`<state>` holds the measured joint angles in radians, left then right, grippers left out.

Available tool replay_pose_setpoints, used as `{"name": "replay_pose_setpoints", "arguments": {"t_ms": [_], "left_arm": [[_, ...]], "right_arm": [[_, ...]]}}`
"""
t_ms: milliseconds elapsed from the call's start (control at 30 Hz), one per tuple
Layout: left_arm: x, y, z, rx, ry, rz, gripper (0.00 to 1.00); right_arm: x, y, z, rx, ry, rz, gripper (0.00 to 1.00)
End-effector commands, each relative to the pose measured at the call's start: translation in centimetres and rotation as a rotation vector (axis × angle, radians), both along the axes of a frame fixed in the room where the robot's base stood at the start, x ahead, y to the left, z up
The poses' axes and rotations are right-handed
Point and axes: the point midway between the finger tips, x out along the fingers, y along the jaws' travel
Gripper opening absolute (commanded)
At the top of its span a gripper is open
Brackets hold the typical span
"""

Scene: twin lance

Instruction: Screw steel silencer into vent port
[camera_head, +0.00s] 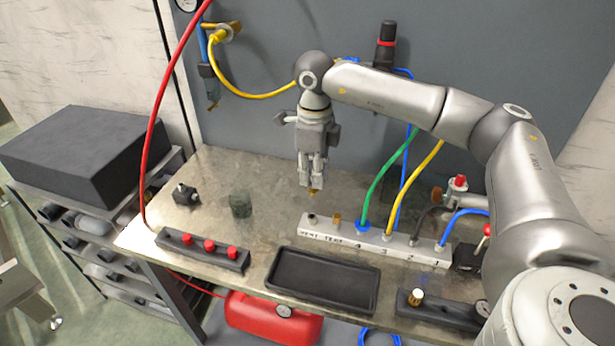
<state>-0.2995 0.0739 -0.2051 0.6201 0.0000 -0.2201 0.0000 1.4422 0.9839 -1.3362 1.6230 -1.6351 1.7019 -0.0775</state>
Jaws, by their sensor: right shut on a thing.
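My right gripper (311,181) points down above the bench, left of centre of my right arm. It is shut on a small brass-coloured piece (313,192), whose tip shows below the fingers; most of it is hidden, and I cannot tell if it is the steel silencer. The pale manifold block (345,237) lies below and in front of it in the picture. The vent port (312,219) is at its left end, above the "VENT" lettering, and looks dark. The held piece is apart from the port. My left gripper is not in view.
A brass fitting (337,219) stands beside the vent port. Green, yellow and blue hoses rise from the block's right part. A black tray (324,312), a rack with red caps (203,260) and a dark translucent cup (240,205) are on the bench (272,180).

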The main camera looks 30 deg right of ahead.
Motion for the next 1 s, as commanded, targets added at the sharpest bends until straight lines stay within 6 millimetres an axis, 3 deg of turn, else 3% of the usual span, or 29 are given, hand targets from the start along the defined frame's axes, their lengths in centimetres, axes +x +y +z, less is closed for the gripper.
{"name": "replay_pose_setpoints", "arguments": {"t_ms": [267, 533, 1000], "left_arm": [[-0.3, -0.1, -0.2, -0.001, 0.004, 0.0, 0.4], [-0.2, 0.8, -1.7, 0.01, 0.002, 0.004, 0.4], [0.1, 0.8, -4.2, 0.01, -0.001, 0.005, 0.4]], "right_arm": [[0.0, 0.1, -0.2, 0.001, 0.001, 0.002, 0.0], [0.0, 0.1, -2.2, 0.001, 0.001, 0.002, 0.0], [0.0, 0.1, -5.8, 0.001, -0.002, 0.002, 0.0]]}}
